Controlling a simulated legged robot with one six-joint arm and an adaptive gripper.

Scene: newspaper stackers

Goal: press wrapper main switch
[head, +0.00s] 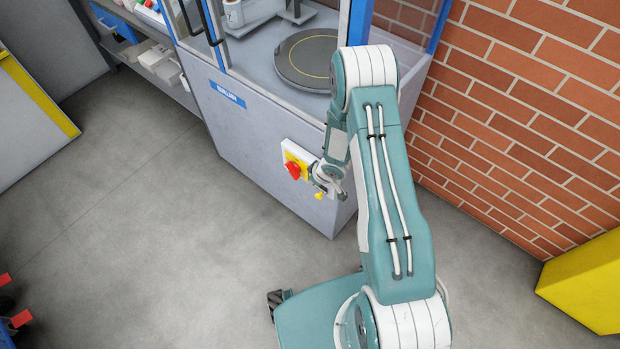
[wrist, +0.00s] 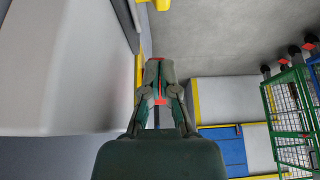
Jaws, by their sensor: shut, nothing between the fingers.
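The wrapper main switch (head: 293,171) is a red knob on a yellow plate, set on a white box on the front panel of the grey wrapper machine (head: 250,145). My gripper (head: 322,193) is just right of the switch and slightly lower in the head view, with its fingers small there. In the wrist view my gripper (wrist: 157,72) has its fingers together, with nothing held. A large pale surface fills the left of that view, with a yellow edge beside the fingertips. I cannot tell whether the fingers touch the switch box.
A round black turntable (head: 307,60) sits inside the machine. A brick wall (head: 520,110) stands at the right, with a yellow block (head: 590,280) by it. Open grey floor (head: 150,240) lies at the left. Green wire cages (wrist: 292,115) show in the wrist view.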

